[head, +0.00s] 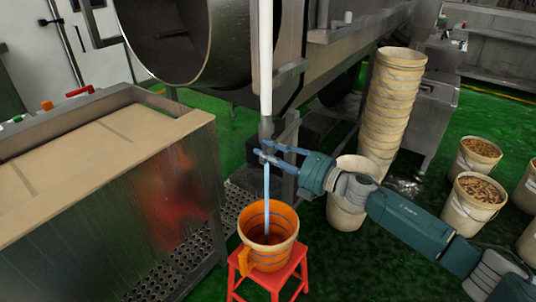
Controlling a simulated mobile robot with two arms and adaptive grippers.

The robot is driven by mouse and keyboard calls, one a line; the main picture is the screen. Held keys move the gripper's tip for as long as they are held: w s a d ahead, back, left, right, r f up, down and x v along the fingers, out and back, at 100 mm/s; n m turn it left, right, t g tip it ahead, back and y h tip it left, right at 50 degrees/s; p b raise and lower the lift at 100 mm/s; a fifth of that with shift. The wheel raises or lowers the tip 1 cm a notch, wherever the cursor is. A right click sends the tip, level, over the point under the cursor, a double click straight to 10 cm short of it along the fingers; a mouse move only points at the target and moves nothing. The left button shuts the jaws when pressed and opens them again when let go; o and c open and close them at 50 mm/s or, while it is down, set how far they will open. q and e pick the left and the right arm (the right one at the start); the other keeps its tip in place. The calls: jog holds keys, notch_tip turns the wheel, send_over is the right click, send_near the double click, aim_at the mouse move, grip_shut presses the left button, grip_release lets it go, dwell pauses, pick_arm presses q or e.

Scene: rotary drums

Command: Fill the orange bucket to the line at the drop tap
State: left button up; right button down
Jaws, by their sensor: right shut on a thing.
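The orange bucket (283,222) stands upright on a red stool (272,282), its orange handle facing front left. A dark line runs round its inner wall. The drop tap (267,128) hangs above it at the lower end of a white vertical pipe (265,55). A light-blue stream (266,195) runs from the tap down into the bucket. The liquid level inside is hard to tell apart from the shaded orange wall. My right gripper (263,152) comes from the right and is shut on the tap, with its blue fingers at the tap's lower part. My left gripper is out of view.
A metal bench with a tan top (95,155) stands close on the left. A tall stack of cream buckets (385,115) is behind my right arm. Filled buckets (476,205) stand on the green floor at right. A large drum (165,40) is behind.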

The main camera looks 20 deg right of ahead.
notch_tip(320, 180, down, 2)
jog(key=shift+w+d+f+n+b, duration=0.1)
jog(key=shift+n+b, duration=1)
jog(key=shift+n, duration=0.1)
jog(key=shift+d+n+b, duration=0.1)
jog(key=shift+n+b, duration=0.2)
jog(key=shift+n, duration=0.3)
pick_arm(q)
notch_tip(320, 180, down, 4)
pick_arm(e)
jog(key=c, duration=1.4)
grip_release()
jog(key=shift+s+d+f, duration=0.1)
jog(key=shift+s+d, duration=0.2)
jog(key=v, duration=1.1)
